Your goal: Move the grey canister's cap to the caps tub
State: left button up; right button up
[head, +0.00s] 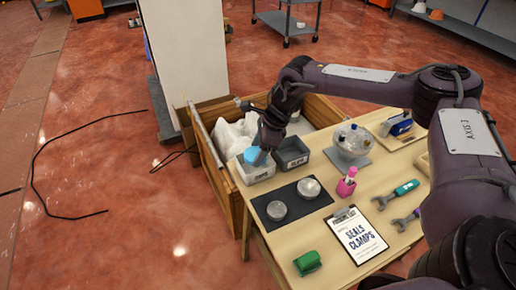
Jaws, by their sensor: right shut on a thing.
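My right gripper (261,156) is shut on a light blue round piece, which looks like the cap (251,155). It holds the cap at the light grey tub (257,178), over its opening. I cannot tell whether the cap touches the tub. A darker grey tub (290,165) with a white label stands beside it to the right; the label is too small to read surely. Two round grey metal canisters, one nearer (277,210) and one farther (308,188), stand on a black mat (290,224). My left gripper is not in view.
The wooden table also holds a glass bowl (352,140), a pink bottle (346,186), wrenches (397,194), a clipboard (357,240) and a green block (307,263). A wooden crate (218,176) with white bags stands behind the tubs.

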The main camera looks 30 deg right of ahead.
jog(key=shift+f, duration=0.6)
jog(key=o, duration=1.1)
jog(key=shift+r, duration=0.1)
jog(key=shift+r, duration=0.15)
jog(key=v, duration=1.3)
jog(key=shift+a, duration=0.15)
